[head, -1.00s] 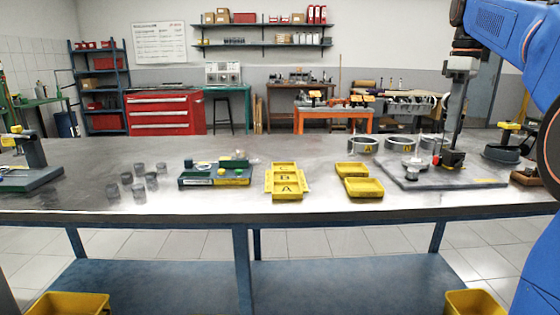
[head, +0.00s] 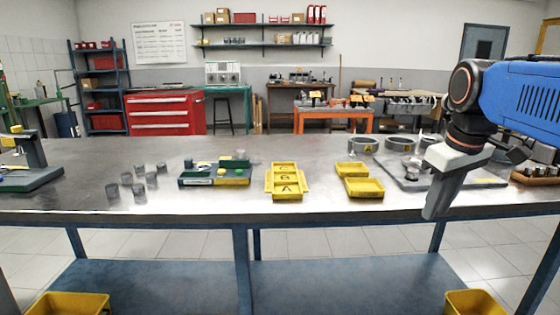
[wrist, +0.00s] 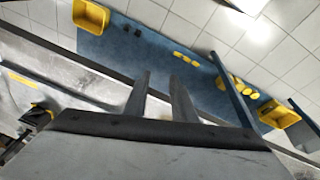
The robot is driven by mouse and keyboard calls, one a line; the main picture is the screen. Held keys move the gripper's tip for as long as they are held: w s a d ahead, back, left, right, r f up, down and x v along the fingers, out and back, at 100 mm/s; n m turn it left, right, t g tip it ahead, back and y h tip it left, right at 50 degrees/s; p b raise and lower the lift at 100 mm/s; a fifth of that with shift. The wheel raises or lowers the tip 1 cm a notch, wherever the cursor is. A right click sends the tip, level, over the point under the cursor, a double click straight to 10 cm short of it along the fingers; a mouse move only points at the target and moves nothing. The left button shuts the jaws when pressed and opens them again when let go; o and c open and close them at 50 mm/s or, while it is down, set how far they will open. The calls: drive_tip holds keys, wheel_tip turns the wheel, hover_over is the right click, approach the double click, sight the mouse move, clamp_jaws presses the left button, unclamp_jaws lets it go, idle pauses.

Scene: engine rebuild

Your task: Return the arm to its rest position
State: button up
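My blue arm (head: 525,95) reaches in from the right edge of the head view. Its gripper (head: 431,213) points down past the front edge of the workbench (head: 330,207), at the right part of the bench. In the wrist view my gripper (wrist: 160,77) shows two dark fingers with a gap between them and nothing held. The gripper looks open and touches nothing that I can see. Part of the grey plate (head: 400,172) on the bench is hidden behind it.
Yellow A/B trays (head: 287,193), two yellow bins (head: 363,187), a green fixture (head: 212,180) and several grey cylinders (head: 138,191) stand on the bench. Grey rings (head: 363,145) sit at the back right. Yellow crates (head: 68,304) are below. The front-centre bench strip is clear.

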drive_tip(key=s+a+f+m+t, duration=0.1)
drive_tip(key=s+a+f+m, duration=0.1)
drive_tip(key=s+f, duration=0.4)
drive_tip(key=s+a+f+m+t, duration=0.1)
drive_tip(key=s+a+f, duration=0.1)
drive_tip(key=s+f, duration=0.5)
wheel_tip(320, 180, down, 6)
drive_tip(key=shift+s+a+f+m, duration=0.15)
drive_tip(key=shift+s+f+m, duration=0.05)
drive_tip(key=shift+m, duration=0.2)
